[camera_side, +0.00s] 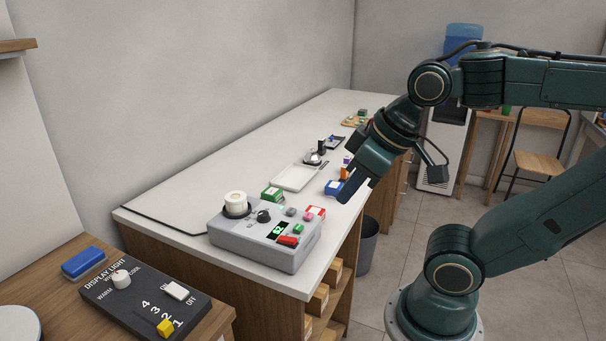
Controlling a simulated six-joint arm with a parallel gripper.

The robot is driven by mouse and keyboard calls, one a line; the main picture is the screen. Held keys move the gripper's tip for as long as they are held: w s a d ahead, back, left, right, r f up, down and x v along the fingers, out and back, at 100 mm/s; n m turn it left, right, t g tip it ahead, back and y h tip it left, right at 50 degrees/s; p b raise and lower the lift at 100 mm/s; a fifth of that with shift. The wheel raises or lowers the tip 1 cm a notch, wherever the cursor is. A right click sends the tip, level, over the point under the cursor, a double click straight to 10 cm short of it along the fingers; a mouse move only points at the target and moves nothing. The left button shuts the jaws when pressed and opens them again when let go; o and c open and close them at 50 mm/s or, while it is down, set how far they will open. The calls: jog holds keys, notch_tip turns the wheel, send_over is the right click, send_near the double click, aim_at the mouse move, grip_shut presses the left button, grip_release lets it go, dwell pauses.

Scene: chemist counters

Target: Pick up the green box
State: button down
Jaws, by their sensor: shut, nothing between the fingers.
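A small green box (272,194) with a pale top sits on the white counter, just behind the grey device and near the front end of the white tray. My gripper (346,196) is to the right of the green box, above the counter's right edge, pointing down and to the left. Its fingers are together and hold nothing. It is apart from the green box.
A grey device (262,243) with a white roll and buttons stands in front of the green box. A red box (316,212), a blue box (334,188) and a white tray (296,177) are nearby. The counter (190,190) is clear at left.

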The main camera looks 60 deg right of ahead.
jog(key=c, duration=2.1)
grip_release()
jog(key=o, duration=1.5)
jog(key=shift+c, duration=0.2)
jog(key=w+d+r+m+g, duration=0.2)
jog(key=w+d+m, duration=0.35)
jog(key=w, duration=0.55)
jog(key=w+d+r+m+g, duration=0.1)
jog(key=w+d+m, duration=0.4)
jog(key=w, duration=0.5)
jog(key=w+d+f+m+g, duration=0.1)
jog(key=w+d+f+m, duration=0.2)
jog(key=w+d+f, duration=0.2)
jog(key=w+d+f+m+g, duration=0.1)
jog(key=w+d+f+m, duration=0.3)
jog(key=d, duration=0.8)
notch_tip(320, 180, down, 4)
jog(key=shift+w+f+g, duration=0.2)
jog(key=shift+w+g, duration=0.1)
jog(key=shift+w, duration=0.9)
